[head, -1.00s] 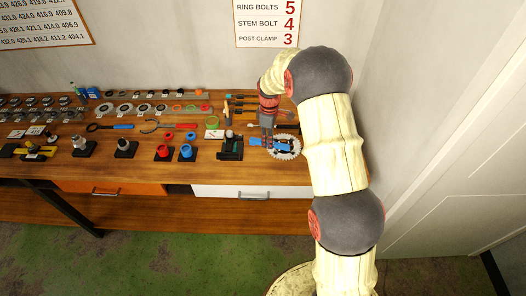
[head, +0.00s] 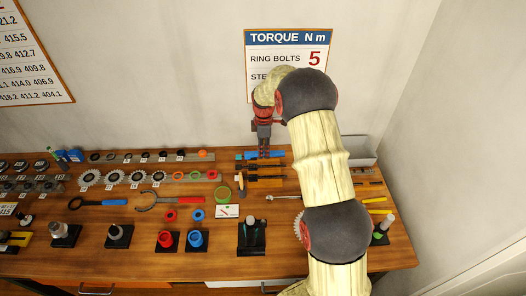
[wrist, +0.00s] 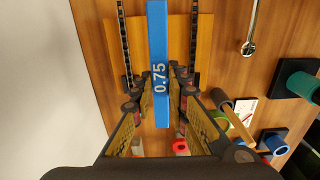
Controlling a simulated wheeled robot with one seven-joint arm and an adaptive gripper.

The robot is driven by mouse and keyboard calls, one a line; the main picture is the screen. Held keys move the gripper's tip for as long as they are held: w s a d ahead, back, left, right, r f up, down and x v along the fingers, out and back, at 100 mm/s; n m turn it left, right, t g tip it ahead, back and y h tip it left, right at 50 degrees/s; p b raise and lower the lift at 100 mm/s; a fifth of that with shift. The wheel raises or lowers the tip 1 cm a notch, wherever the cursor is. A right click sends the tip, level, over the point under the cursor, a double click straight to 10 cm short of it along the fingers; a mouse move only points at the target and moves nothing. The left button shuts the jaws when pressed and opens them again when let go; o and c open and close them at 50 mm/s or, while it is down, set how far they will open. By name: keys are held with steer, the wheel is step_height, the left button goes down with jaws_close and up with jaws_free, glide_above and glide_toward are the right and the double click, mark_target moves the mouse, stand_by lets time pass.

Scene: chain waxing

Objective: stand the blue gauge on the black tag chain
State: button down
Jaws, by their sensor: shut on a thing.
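My gripper (head: 264,155) is over the back of the bench in the head view. In the wrist view my gripper (wrist: 160,92) is shut on the blue gauge (wrist: 160,50), a long flat bar marked 0.75. The gauge also shows in the head view (head: 276,154). Two dark chain strips (wrist: 122,38) (wrist: 195,38) run along either side of an orange-tan board (wrist: 180,35) below the gauge. No tag colour is legible on either strip, so I cannot tell which is the black tag chain. The gap between gauge and chains is unclear.
A pale tray (head: 358,152) stands at the back right. Red (head: 165,240) and blue (head: 197,240) cups on black bases stand near the front. A toothed ring (head: 298,228) is partly hidden by my arm. Wrenches, gears and small rings crowd the bench to the left.

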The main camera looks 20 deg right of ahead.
steer(key=shift+w, duration=0.1)
steer(key=b, duration=0.3)
glide_above(264, 166)
steer(key=shift+w+f, duration=0.15)
steer(key=shift+f, duration=2.2)
steer(key=shift+f, duration=0.5)
steer(key=c, duration=1.7)
jaws_free()
steer(key=shift+o, duration=0.2)
step_height(264, 166, up, 12)
